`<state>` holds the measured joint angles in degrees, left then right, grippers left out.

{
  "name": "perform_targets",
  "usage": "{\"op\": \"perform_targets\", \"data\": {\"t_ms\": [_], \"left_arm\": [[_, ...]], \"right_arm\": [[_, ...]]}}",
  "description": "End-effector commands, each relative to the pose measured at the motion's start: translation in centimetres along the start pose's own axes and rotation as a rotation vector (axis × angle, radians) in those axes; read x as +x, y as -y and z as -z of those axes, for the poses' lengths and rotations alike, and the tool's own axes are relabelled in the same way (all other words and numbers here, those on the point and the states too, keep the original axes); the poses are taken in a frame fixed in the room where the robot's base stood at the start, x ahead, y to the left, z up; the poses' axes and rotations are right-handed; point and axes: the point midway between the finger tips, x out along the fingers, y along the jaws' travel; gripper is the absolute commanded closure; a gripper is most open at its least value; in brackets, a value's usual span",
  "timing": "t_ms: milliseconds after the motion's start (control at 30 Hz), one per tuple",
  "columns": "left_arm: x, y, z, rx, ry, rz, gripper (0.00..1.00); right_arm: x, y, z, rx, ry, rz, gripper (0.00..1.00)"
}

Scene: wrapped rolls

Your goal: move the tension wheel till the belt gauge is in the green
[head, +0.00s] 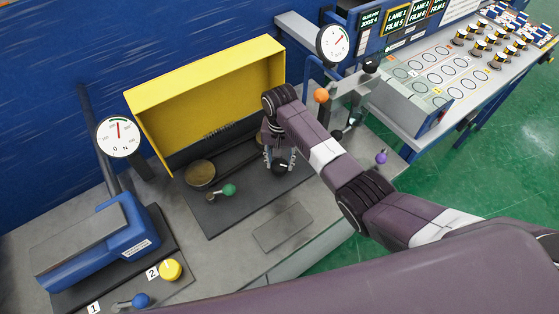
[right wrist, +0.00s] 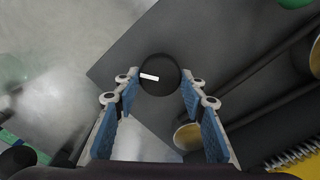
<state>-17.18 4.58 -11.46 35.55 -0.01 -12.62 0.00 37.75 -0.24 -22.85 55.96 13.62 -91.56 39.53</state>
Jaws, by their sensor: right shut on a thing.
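My right gripper (head: 280,160) reaches down to a black round knob (head: 282,169) on the dark base plate, which I take as the tension wheel. In the right wrist view the blue-padded fingers of the gripper (right wrist: 160,95) are on either side of this knob (right wrist: 160,75), which has a white mark on top; the gripper is shut on it. A round white gauge (head: 118,136) at left has its needle near straight up. Another white gauge (head: 333,42) at the back has its needle to the upper right. I cannot tell which is the belt gauge. My left gripper is out of view.
A yellow guard (head: 206,88) stands open behind brass-ended rollers (head: 200,174). A green-knobbed lever (head: 228,190) is left of my gripper. Orange (head: 321,95) and purple (head: 381,157) knobs are to the right. A blue-and-grey unit (head: 95,245) and yellow knob (head: 170,269) are front left.

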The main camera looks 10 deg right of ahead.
Motion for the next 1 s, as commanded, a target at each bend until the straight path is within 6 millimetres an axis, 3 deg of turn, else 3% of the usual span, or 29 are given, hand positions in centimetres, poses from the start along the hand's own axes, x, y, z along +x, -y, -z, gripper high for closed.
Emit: {"op": "perform_targets", "data": {"t_ms": [767,800,933,1000], "left_arm": [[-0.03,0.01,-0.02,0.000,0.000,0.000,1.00],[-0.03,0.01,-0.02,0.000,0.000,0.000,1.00],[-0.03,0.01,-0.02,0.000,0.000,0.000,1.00],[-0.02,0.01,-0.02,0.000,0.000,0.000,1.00]], "right_arm": [[-0.36,0.02,0.38,0.103,-0.010,0.003,0.86],[-0.37,0.02,0.38,0.103,-0.010,0.003,0.59],[-0.29,0.01,0.29,0.102,-0.008,0.002,0.44],[-0.22,-0.01,0.23,0.102,-0.006,0.001,0.44]]}}
